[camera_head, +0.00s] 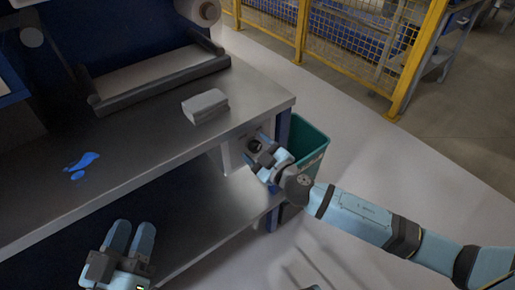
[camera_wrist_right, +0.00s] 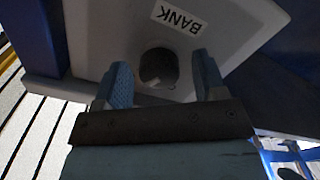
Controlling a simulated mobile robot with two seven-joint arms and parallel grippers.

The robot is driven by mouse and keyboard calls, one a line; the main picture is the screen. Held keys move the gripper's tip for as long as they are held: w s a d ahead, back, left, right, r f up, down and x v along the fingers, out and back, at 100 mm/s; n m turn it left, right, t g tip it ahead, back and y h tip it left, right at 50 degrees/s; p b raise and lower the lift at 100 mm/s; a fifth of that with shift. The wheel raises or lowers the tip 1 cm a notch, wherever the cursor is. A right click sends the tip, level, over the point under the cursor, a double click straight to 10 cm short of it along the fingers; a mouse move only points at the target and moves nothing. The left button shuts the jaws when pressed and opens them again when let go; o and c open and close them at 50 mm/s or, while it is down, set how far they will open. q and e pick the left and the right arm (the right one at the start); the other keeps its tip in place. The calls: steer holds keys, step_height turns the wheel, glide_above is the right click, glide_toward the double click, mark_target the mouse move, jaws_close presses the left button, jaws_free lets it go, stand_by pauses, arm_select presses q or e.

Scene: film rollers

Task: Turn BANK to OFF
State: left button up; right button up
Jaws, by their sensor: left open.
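The BANK label (camera_wrist_right: 180,18) appears upside down on a pale grey panel (camera_wrist_right: 226,45) in the right wrist view. A round dark knob (camera_wrist_right: 158,67) sits on the panel beside the label. My right gripper (camera_wrist_right: 162,82) is open, with one finger on each side of the knob and gaps showing between. In the head view the panel (camera_head: 233,160) is under the bench's right end, and my right gripper (camera_head: 264,157) is in front of it, partly covering it. No OFF mark is readable. My left gripper (camera_head: 130,238) is open and empty at the lower left, away from the panel.
The metal bench (camera_head: 150,135) holds a grey block (camera_head: 205,106), blue pieces (camera_head: 82,161) and a roller frame (camera_head: 160,86). A lower shelf (camera_head: 215,215) runs beneath. A green bin (camera_head: 309,146) stands just behind my right gripper. A yellow fence (camera_head: 303,30) is farther back.

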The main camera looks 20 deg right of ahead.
steer(key=c, duration=0.9)
arm_select(q)
steer(key=shift+f, duration=0.2)
